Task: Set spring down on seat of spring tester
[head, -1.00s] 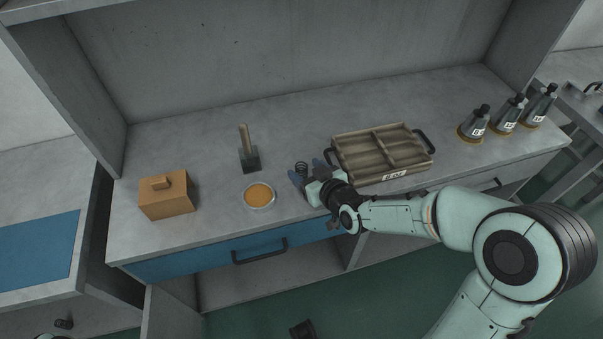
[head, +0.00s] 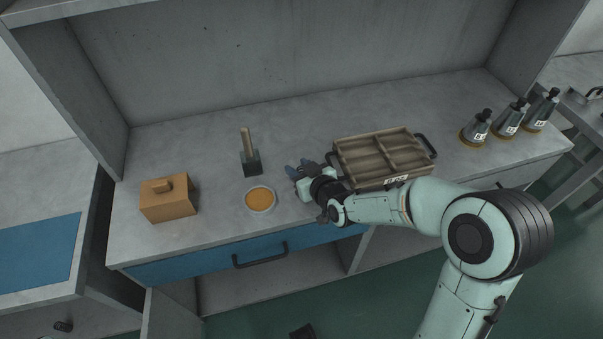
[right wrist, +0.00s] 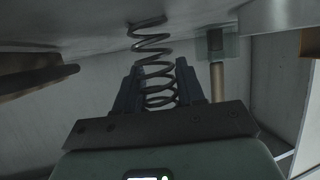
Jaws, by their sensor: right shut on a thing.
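My right gripper (head: 302,168) is low over the counter, left of the wooden tray. In the right wrist view its fingers (right wrist: 158,88) are shut on the spring (right wrist: 150,48), a dark open coil. One part of the coil lies between the fingers and the rest sticks out beyond them. Its far end is at or close to the grey counter surface; contact is hard to tell. In the head view the gripper hides the spring. I cannot make out a spring tester or its seat in these frames. My left gripper is not in view.
The wooden tray (head: 337,158) has compartments and dark handles. A round dish (head: 272,206) with orange contents, a wooden-handled tool (head: 251,163) and a tan box (head: 170,204) stand left. Three grey conical items, one here (head: 475,129), stand far right. The counter's back is clear.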

